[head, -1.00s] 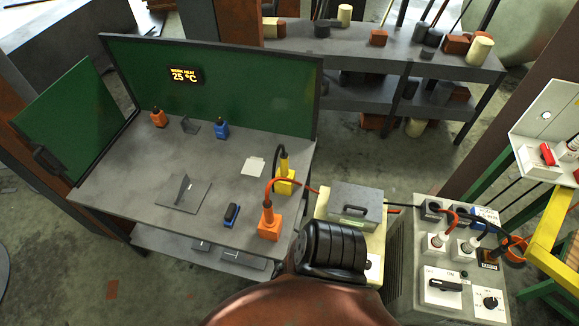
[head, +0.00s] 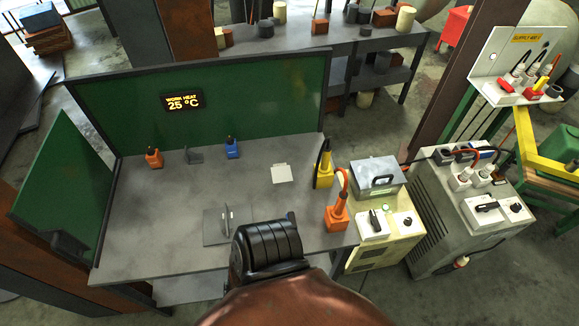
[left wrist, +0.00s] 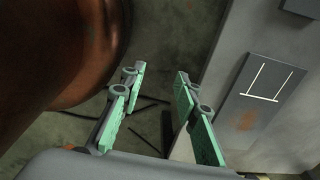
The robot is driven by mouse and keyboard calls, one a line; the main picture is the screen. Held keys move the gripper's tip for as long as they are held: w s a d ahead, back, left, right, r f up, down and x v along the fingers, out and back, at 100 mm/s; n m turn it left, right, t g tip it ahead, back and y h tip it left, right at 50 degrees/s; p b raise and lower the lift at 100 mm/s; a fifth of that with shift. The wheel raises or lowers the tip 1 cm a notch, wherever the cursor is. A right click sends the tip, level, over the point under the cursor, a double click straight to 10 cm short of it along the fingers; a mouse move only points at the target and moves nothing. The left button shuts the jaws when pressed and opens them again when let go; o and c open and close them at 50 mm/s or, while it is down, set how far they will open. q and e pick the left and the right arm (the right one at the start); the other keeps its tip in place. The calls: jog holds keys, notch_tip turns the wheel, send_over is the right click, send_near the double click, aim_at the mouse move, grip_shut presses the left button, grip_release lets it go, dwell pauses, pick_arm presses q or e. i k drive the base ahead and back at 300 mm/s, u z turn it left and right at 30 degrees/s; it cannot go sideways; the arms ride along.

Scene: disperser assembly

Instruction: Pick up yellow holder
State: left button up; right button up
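The yellow holder (head: 323,177) stands upright at the right side of the workbench in the head view, with a black tool and cable in it. An orange holder (head: 337,220) with an orange cable stands nearer, at the bench's right edge. My left gripper (left wrist: 160,112) shows in the left wrist view with its green-padded fingers apart and nothing between them. No holder shows in that view. Neither gripper shows in the head view, so their distance to the yellow holder cannot be told. My right gripper is not in view.
My dark arm link covers the bench's front right. A metal plate with an upright fin (head: 214,228), a white sheet (head: 282,173), small orange (head: 154,157) and blue (head: 232,148) items lie on the bench (head: 140,225). Power boxes (head: 374,245) stand right. The bench's left front is clear.

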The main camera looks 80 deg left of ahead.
aim_at(324, 168)
jog(key=k, duration=0.25)
jog(key=u, duration=0.85)
